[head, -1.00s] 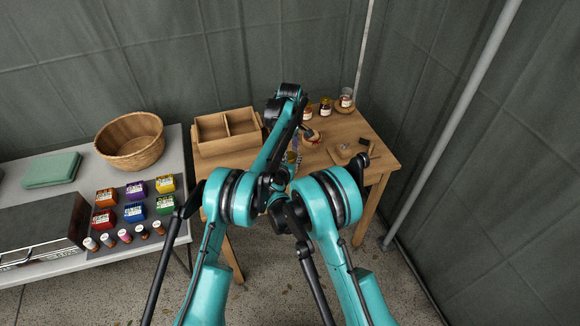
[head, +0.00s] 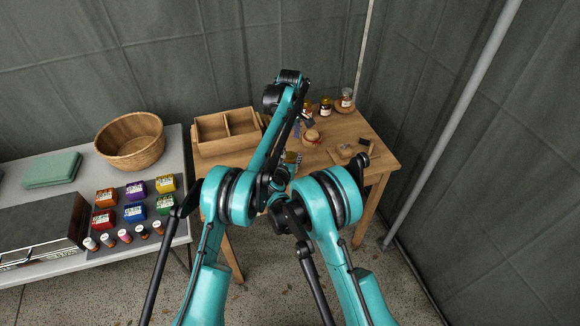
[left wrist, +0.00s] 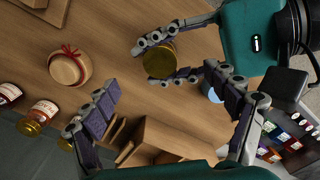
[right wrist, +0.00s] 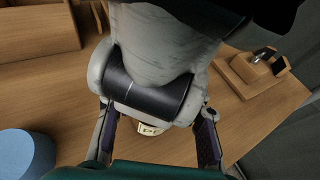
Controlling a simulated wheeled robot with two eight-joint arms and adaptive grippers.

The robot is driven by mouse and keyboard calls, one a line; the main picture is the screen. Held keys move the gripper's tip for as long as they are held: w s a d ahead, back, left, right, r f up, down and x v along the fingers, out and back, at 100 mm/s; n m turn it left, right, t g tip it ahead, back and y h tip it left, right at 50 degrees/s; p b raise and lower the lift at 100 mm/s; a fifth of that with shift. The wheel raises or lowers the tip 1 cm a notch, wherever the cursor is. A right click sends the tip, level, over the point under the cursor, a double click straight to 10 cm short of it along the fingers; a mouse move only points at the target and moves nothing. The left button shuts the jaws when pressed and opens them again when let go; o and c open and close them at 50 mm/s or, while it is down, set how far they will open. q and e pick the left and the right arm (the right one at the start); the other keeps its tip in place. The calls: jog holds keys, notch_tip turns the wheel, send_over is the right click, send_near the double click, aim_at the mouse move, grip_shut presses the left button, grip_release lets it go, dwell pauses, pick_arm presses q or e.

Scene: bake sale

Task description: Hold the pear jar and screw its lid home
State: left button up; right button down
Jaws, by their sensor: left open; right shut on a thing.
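The pear jar (left wrist: 158,62) shows its gold lid in the left wrist view, between the fingers of my right gripper (left wrist: 146,66). The right gripper is shut on the jar. The lid is on top; I cannot tell how tightly it sits. In the right wrist view, a scrap of the jar's pale label (right wrist: 150,128) shows, and my left arm's dark and grey parts hide most of the rest. My left gripper (left wrist: 161,78) is open, its fingers spread wide on either side of the lid, not touching it.
A cloth-topped jar with a red ribbon (left wrist: 70,66) stands beside the left gripper. Several filled jars (head: 326,106) line the table's back. A divided wooden crate (head: 226,130) stands at left, a small wooden block fixture (head: 346,151) at right. A blue cylinder (right wrist: 25,155) is near the right gripper.

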pick_arm(q)
notch_tip(320, 180, up, 8)
jog(key=shift+f, duration=0.25)
dwell(0.4)
pick_arm(e)
jog(key=c, duration=0.8)
grip_release()
jog(key=shift+c, duration=0.2)
jog(key=v, duration=1.2)
jog(key=shift+f, duration=0.1)
